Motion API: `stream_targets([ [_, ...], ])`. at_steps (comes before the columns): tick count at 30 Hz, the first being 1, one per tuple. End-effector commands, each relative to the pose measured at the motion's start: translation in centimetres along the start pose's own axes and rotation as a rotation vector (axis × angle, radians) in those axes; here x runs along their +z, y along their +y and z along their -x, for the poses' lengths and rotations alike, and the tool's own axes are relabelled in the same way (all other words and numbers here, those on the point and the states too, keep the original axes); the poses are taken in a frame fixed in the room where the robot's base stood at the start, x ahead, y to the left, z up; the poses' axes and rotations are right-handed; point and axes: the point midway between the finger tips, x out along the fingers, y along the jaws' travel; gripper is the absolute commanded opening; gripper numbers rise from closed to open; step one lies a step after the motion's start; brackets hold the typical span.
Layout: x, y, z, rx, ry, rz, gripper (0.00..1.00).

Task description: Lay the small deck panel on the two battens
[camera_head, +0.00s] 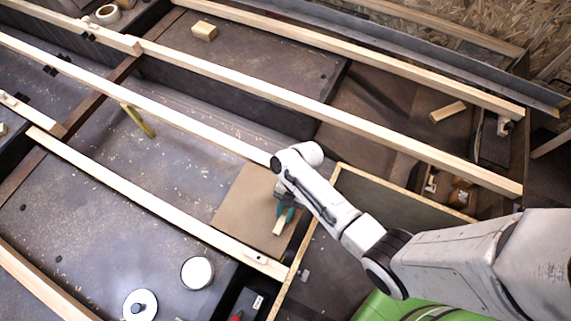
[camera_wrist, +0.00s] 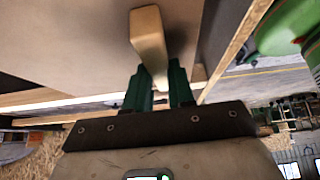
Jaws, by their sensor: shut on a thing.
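The small deck panel (camera_head: 238,205) is a flat brown board spanning the gap between two pale battens. The upper batten (camera_head: 180,117) runs along its far edge and the lower batten (camera_head: 150,196) along its near edge. Whether the panel touches either batten I cannot tell. A pale wooden grip block (camera_head: 282,222) stands on the panel's right part. My gripper (camera_head: 287,212), with green fingers, is shut on this block. In the wrist view the fingers (camera_wrist: 160,75) close around the block (camera_wrist: 149,35), with the panel (camera_wrist: 65,40) behind it.
A dark panel with a pale wooden frame (camera_head: 335,180) lies right of the small panel, under my arm. A white round tin (camera_head: 197,272) and a white disc (camera_head: 140,304) stand at the front.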

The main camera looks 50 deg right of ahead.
Motion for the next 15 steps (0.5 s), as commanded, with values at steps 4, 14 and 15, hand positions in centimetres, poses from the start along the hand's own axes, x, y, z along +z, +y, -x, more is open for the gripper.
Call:
stream_targets([
  [4,-0.01,0.08,0.12,0.002,0.000,0.002,0.00],
  [14,0.02,0.04,0.13,0.002,0.000,0.001,0.32],
  [15,0.03,0.03,0.12,0.002,0.000,0.001,0.35],
])
